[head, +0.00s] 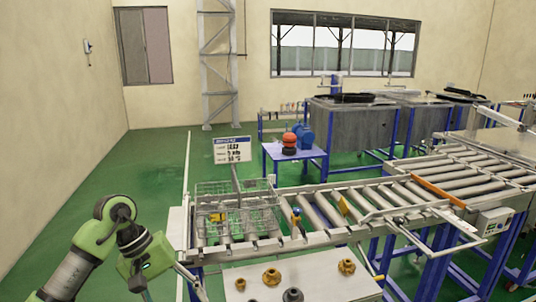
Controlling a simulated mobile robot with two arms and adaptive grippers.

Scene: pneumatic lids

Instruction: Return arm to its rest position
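My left arm (102,232), green and grey, comes in from the lower left and is bent at its elbow. Its green wrist (146,260) is beside the left end of a white table. My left gripper (148,292) points down at the bottom edge; its fingertips are cut off or hidden, so I cannot tell its opening or whether it holds anything. My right arm and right gripper are not in view.
A white table (325,272) with several brass and dark fittings is at the front. Behind it, a wire basket (207,203) sits on a roller conveyor (323,211). A blue table (290,152) and grey tanks (350,125) stand farther back. Green floor (115,180) is clear at left.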

